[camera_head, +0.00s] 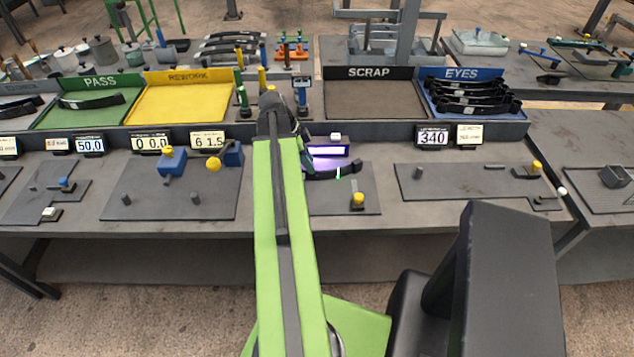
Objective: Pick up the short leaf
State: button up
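A dark curved leaf (340,172) lies on the station plate just right of my arm, under a purple-lit bar, with its left end close to or behind my arm. Another dark leaf (92,101) lies in the green PASS tray. Several dark leaves with eyes (470,97) are stacked in the blue EYES tray. I cannot tell for sure which is the short leaf. My gripper (297,126) is at the far end of my green arm, left of and beyond the lit leaf. Its fingers are mostly hidden, so their opening does not show.
The yellow REWORK tray (180,107) and the grey SCRAP tray (372,104) look empty. Number displays (432,136) line the tray fronts. Fixture plates with yellow and blue knobs (172,160) stand on the bench. The plate at right (455,182) is mostly clear.

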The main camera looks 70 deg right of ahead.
jog(key=shift+s+d+f, duration=0.1)
jog(key=shift+s+f, duration=0.05)
jog(key=shift+f, duration=0.25)
jog(key=b+x, duration=0.5)
jog(key=shift+d+f, duration=0.2)
jog(key=shift+d, duration=0.15)
jog(key=shift+r, duration=0.2)
grip_shut()
